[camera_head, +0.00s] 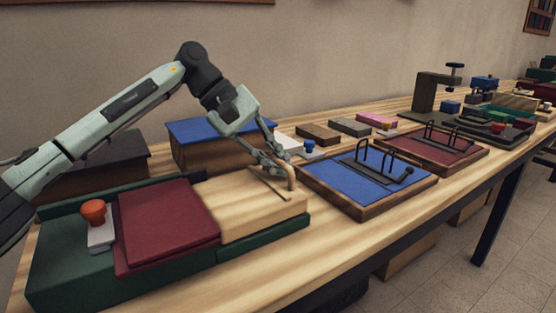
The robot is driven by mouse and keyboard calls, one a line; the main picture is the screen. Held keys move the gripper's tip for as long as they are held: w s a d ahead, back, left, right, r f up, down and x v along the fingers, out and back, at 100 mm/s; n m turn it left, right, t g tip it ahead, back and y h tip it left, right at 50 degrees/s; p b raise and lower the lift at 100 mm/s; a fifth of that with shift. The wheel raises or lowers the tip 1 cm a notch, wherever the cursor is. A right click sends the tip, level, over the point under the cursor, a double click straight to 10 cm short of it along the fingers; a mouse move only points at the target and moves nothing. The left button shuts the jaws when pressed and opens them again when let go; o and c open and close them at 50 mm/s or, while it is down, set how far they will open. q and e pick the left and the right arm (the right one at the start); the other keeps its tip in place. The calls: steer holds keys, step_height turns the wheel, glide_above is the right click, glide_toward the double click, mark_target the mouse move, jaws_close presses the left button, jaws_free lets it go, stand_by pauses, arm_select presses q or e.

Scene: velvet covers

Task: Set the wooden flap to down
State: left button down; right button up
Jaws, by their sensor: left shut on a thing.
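The wooden flap (240,208) is a pale wood panel on the right part of a long green base (75,265). It looks flat or nearly so, and I cannot tell whether a small gap is under it. A tan upright handle (291,178) stands near its far right corner. My left gripper (282,168) comes down from the left and is shut on this handle; the fingers hide part of it. My right gripper is not in view.
A dark red panel (165,225) and an orange knob (94,212) are on the same base, left of the flap. A blue-lidded box (200,130) stands behind. A blue framed tray (340,183) with black wire loops lies to the right. Bare tabletop runs along the front edge.

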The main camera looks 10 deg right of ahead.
arm_select(q)
steer(key=shift+a, duration=0.15)
steer(key=c, duration=1.9)
jaws_free()
steer(key=shift+a, duration=0.1)
steer(key=shift+o, duration=0.2)
steer(key=v, duration=1.2)
